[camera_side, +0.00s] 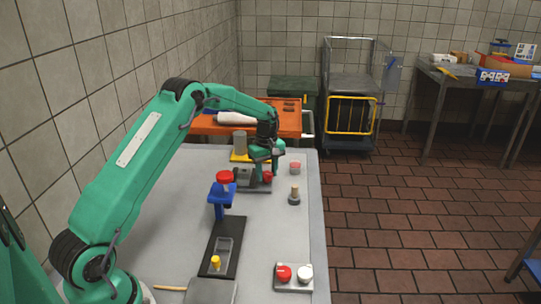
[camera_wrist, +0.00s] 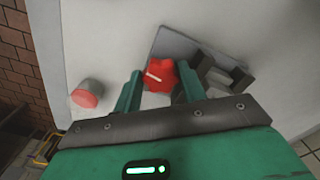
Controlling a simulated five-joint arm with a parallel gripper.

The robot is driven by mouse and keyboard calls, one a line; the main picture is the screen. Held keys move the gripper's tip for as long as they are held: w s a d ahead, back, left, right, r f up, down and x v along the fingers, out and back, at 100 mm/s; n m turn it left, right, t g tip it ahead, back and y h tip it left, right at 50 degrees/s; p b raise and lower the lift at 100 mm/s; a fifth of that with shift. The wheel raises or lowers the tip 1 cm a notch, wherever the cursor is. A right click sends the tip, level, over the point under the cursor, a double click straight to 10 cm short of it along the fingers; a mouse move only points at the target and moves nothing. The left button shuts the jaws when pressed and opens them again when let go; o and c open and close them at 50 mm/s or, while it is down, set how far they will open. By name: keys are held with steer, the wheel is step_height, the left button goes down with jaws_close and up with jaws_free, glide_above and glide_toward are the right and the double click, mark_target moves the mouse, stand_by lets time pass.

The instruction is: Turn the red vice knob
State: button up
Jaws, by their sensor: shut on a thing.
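The red vice knob (camera_wrist: 160,75) has a lobed rim and a pale line across its face. It sits at the edge of the grey vice (camera_wrist: 211,77), whose jaws and base plate show beside it in the wrist view. My gripper (camera_wrist: 160,70) has one green finger on each side of the knob and is shut on it. In the side view my gripper (camera_side: 263,160) points down over the vice (camera_side: 252,186) at the far part of the table. The red knob (camera_side: 267,176) shows just below the fingers, and my gripper partly hides the vice.
A small red-topped cylinder (camera_wrist: 87,94) stands beside the vice. The table's right edge is close.

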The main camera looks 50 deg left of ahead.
steer(key=shift+m, duration=0.3)
steer(key=o, duration=1)
steer(key=shift+s, duration=0.1)
steer(key=shift+n, duration=0.4)
